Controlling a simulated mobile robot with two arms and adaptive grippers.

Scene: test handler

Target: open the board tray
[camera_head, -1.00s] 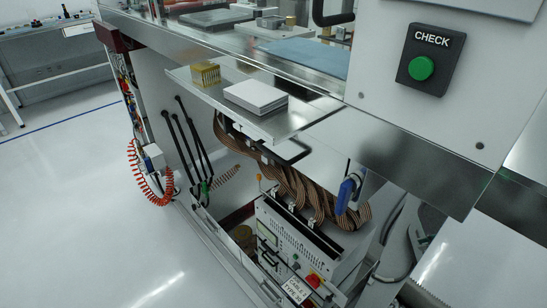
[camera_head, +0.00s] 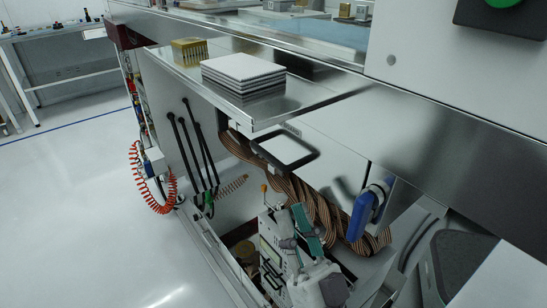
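A shiny metal board tray (camera_head: 300,103) juts out from the front of the machine. It bears a stack of thin white and dark boards (camera_head: 243,75) and a gold block (camera_head: 189,50). A black loop handle (camera_head: 285,150) shows below the tray's front edge, with a bright panel inside its outline. My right gripper (camera_head: 285,218) is low in the view, below the handle and apart from it. Its teal-padded fingers point up and stand apart with nothing visible between them. It hides part of the control unit behind it. My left gripper is not in view.
Ribbon cables (camera_head: 310,200) hang under the tray, with a blue connector (camera_head: 367,212) to their right. An orange coiled hose (camera_head: 152,180) hangs at the left. A white panel with a green button (camera_head: 500,3) stands above right. The floor at left is clear.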

